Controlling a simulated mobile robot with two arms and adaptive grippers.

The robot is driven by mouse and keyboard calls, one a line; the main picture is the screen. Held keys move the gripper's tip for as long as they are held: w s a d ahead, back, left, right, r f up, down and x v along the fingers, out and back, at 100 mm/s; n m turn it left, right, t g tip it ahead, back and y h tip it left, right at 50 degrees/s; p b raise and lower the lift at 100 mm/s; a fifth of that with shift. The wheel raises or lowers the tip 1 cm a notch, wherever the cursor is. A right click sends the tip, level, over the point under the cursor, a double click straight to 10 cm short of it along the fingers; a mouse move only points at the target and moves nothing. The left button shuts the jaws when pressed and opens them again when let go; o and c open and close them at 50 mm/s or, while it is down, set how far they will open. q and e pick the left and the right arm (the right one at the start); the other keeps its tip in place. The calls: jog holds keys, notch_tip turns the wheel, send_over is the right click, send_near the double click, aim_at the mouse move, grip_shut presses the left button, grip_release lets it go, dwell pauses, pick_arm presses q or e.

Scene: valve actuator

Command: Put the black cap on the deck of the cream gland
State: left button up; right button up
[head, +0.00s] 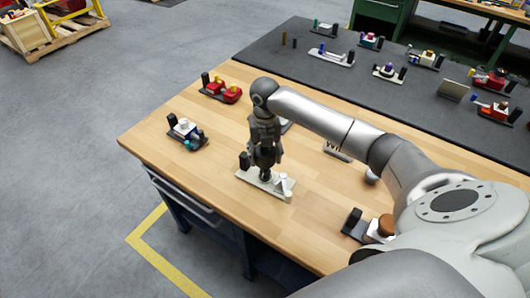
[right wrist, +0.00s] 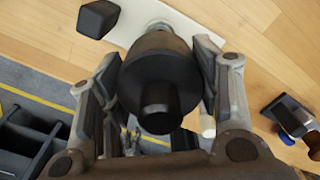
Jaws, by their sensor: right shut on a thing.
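My right gripper (head: 265,168) points down over a cream plate (head: 255,181) near the front left of the wooden bench. It is shut on the black cap, a round dark piece with a narrower stub, seen between the fingers in the right wrist view (right wrist: 158,85). The cream plate (right wrist: 133,27) shows behind the cap there, with a pale round part (right wrist: 160,26) partly hidden by it. A black block (head: 244,160) stands at the plate's left end and a white cone (head: 283,184) at its right. I cannot tell whether the cap touches the deck. My left gripper is out of view.
A blue-and-white unit (head: 186,130) and a red unit (head: 222,91) stand left and behind. A brown-topped unit (head: 384,228) is at the right. A dark mat (head: 280,62) holds several more units. Bare wood lies left of the cream plate.

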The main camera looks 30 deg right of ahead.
aim_at(265, 171)
jog(key=shift+f+b, duration=1.35)
jog(key=shift+f, duration=0.8)
jog(key=shift+f+b, duration=2.05)
jog(key=shift+f, duration=0.3)
jog(key=o, duration=1.2)
jog(key=shift+r, duration=0.15)
notch_tip(265, 171, up, 12)
jog(key=shift+f, duration=0.1)
